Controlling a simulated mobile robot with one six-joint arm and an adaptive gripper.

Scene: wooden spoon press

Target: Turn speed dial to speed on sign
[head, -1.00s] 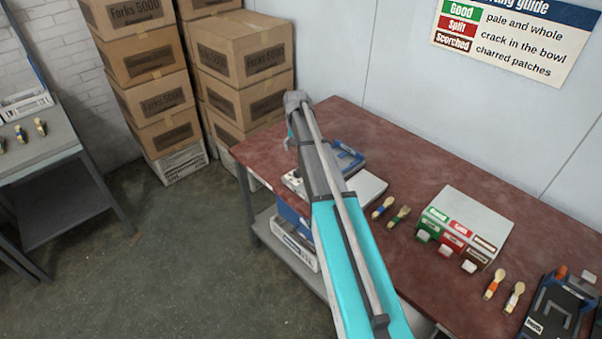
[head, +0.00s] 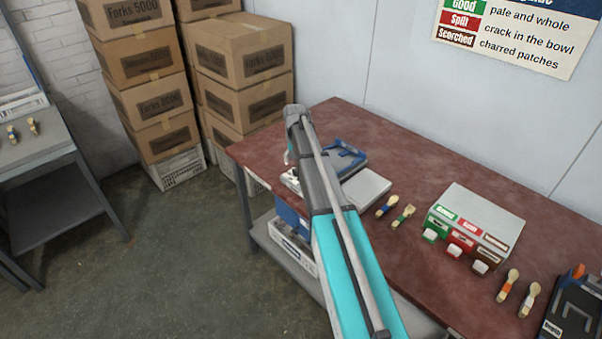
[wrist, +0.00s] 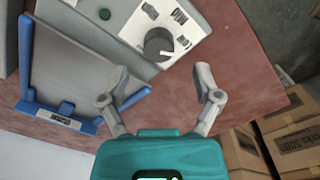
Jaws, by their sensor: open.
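The speed dial (wrist: 159,44) is a dark round knob with a pale pointer line, on a light panel (wrist: 125,20) in the wrist view.
A blue-edged tray (wrist: 70,75) lies beside the panel. The red-brown table (head: 420,165) also holds a sorting box (head: 480,215) with coloured labels and several spoons (head: 387,206). Stacked cartons (head: 240,70) stand behind the table's left end. Open floor lies at left.

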